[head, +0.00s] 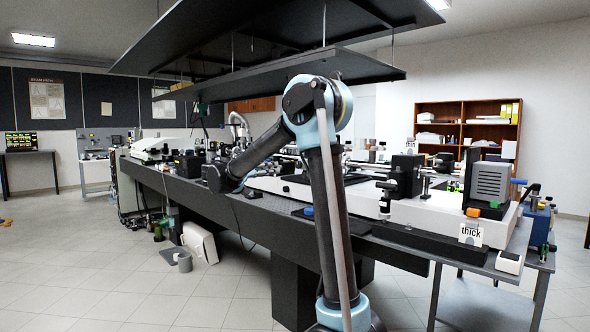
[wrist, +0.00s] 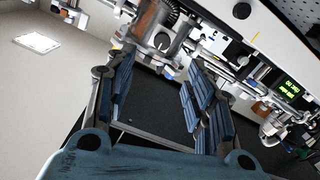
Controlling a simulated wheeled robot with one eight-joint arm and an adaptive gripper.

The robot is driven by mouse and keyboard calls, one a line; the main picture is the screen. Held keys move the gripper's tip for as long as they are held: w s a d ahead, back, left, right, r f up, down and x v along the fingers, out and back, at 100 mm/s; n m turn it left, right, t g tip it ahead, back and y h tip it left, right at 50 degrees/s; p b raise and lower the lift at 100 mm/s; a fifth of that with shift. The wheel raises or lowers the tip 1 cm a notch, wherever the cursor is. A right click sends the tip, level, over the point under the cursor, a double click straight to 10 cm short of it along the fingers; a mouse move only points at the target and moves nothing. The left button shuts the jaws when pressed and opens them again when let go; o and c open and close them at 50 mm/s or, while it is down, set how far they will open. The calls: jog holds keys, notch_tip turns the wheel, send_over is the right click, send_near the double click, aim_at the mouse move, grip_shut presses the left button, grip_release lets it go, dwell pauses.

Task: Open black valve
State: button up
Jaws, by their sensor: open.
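My gripper (wrist: 158,75) shows in the wrist view with its two blue ridged fingers spread wide and nothing between them. Just beyond the fingertips is a metal pump-like fitting with a small black round knob (wrist: 162,42). Another black round knob (wrist: 242,11) sits on a white panel farther up and right. I cannot tell for sure which of these is the black valve. Neither knob is touched by the fingers. In the head view my forearm reaches left over the long dark optical table (head: 270,205), and the gripper itself cannot be made out there.
The wrist view shows metal pipes and fittings (wrist: 275,125) close to the right finger and a green-lit display (wrist: 288,88). In the head view a dark shelf (head: 270,72) hangs above the table. Open tiled floor (head: 110,270) lies in front at left.

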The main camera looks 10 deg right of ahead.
send_near(297, 165)
jog(key=x, duration=0.9)
jog(key=shift+d+r, duration=0.1)
jog(key=shift+d, duration=0.1)
jog(key=shift+c, duration=0.3)
jog(key=c, duration=1)
jog(key=shift+a, duration=0.15)
